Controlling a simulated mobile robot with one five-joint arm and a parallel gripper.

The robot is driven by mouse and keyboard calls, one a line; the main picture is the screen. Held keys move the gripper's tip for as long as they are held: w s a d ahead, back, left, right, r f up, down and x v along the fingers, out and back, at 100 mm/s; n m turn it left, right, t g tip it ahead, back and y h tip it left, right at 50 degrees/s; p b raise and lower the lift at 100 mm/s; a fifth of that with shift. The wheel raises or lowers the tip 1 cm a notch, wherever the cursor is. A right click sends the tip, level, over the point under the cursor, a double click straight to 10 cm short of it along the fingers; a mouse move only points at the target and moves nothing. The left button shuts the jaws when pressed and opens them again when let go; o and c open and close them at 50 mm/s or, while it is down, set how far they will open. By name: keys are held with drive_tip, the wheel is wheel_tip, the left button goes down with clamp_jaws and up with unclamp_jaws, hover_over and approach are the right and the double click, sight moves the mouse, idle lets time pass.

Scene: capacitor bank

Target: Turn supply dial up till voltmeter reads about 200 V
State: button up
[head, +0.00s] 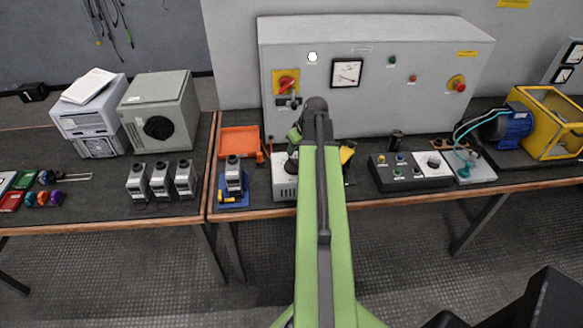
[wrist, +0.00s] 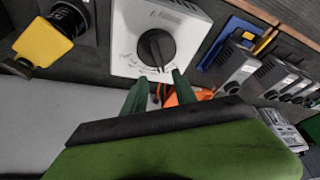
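The supply is a white box (head: 284,188) on the right-hand bench, partly hidden by my arm in the head view. In the wrist view its top face (wrist: 125,40) shows the round black supply dial (wrist: 157,48). My gripper (wrist: 160,88) has its two green fingers apart, with nothing between them. The fingertips lie just below the dial in the picture; whether they touch the box cannot be told. In the head view my gripper (head: 293,148) is above the supply. A white-faced gauge (head: 347,73) on the grey cabinet may be the voltmeter; its reading is too small to tell.
The grey cabinet (head: 430,110) stands behind the supply. An orange tray (head: 239,140) and a blue-based device (head: 234,180) are to the left. A yellow-and-black object (wrist: 45,40) stands beside the supply. A control box (head: 410,172) is to the right.

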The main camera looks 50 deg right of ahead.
sight(291, 158)
drive_tip(key=b+x, duration=0.5)
drive_tip(key=x, duration=0.2)
drive_tip(key=shift+f, duration=0.1)
clamp_jaws()
